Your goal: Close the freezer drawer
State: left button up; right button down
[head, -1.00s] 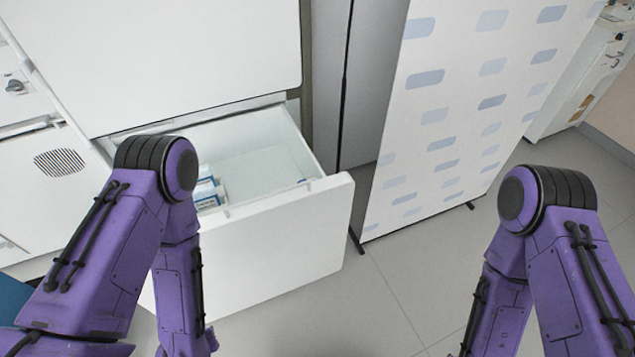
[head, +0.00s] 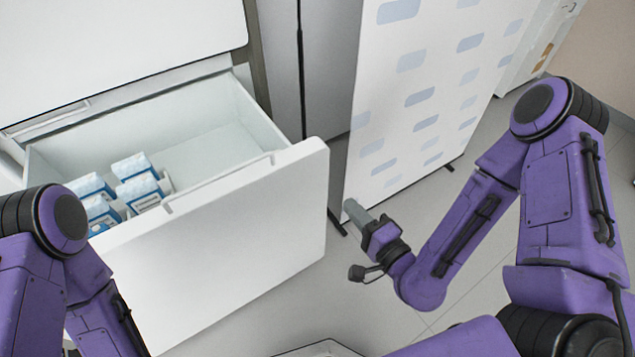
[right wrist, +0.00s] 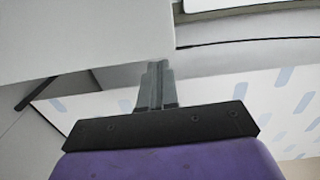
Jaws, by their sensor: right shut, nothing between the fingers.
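The white freezer drawer (head: 245,235) is pulled open below the upper white door (head: 120,45), and its inside shows in the head view. Several blue-and-white cartons (head: 138,183) stand in its left part. My right gripper (head: 350,207) is shut and empty. It is just right of the drawer front's right edge in the head view. In the right wrist view the shut fingers (right wrist: 157,75) point at a white panel (right wrist: 80,40), which looks like the drawer front; I cannot tell whether they touch it. My left arm is at the lower left, its gripper out of view.
A white partition with blue-grey patches (head: 415,95) stands right of the freezer on dark feet. Grey tiled floor (head: 455,225) is clear between it and my right arm. A white cabinet (head: 545,35) is at the back right.

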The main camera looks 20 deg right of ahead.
jog(key=b, duration=0.1)
send_near(312, 160)
jog(key=x, duration=0.6)
jog(key=shift+w+a, duration=0.2)
jog(key=shift+w, duration=0.2)
jog(key=shift+w, duration=0.1)
